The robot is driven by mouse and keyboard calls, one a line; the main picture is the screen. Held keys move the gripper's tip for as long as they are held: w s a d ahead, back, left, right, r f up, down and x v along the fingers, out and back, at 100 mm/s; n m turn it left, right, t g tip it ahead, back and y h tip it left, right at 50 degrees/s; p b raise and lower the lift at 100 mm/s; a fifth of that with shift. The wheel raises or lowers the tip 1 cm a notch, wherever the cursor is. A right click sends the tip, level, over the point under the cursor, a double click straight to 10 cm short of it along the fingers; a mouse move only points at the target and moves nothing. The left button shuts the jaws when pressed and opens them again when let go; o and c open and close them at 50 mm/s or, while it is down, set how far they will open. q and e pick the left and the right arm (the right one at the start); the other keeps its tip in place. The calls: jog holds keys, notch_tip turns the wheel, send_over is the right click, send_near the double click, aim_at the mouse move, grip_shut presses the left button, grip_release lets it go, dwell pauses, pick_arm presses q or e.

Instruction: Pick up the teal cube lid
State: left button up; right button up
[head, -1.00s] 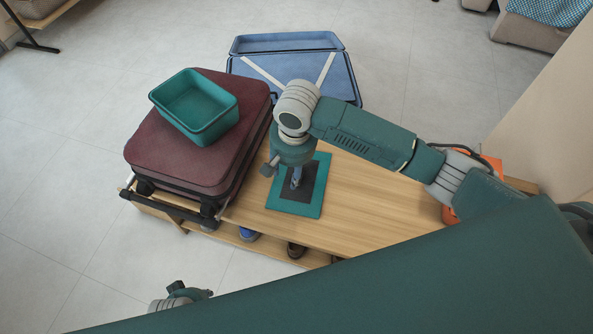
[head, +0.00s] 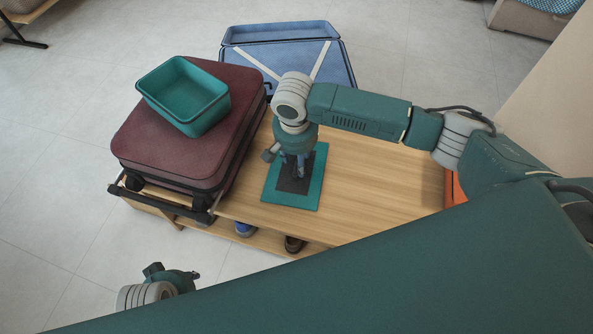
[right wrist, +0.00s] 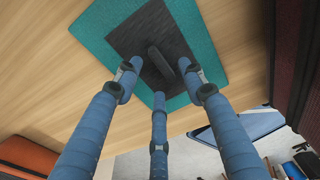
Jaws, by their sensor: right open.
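The teal cube lid (head: 309,188) is a flat teal square with a dark panel in its middle, lying on the wooden bench. In the right wrist view the lid (right wrist: 218,28) has a short dark bar handle (right wrist: 160,60) standing on the panel. My right gripper (head: 294,172) is above the lid, pointing down. Its three blue fingers are spread open around the handle, apart from it, in the right wrist view (right wrist: 160,85). My left gripper (head: 180,278) is low at the left, away from the lid; its fingers are not clear.
A maroon suitcase (head: 165,155) lies on the bench's left end, carrying an open teal box (head: 205,113). Shoes (head: 293,244) sit on the shelf below. An orange item (head: 455,188) is at right. Bare bench (head: 375,190) lies right of the lid.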

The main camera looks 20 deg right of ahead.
notch_tip(320, 180, down, 3)
jog(key=shift+w+d+r+b, duration=0.1)
jog(key=shift+r+b, duration=0.1)
jog(key=shift+b, duration=0.1)
pick_arm(q)
jog(key=v, duration=0.3)
jog(key=shift+w+r, duration=0.2)
jog(key=shift+w, duration=0.05)
pick_arm(e)
grip_shut()
jog(key=shift+r, duration=0.2)
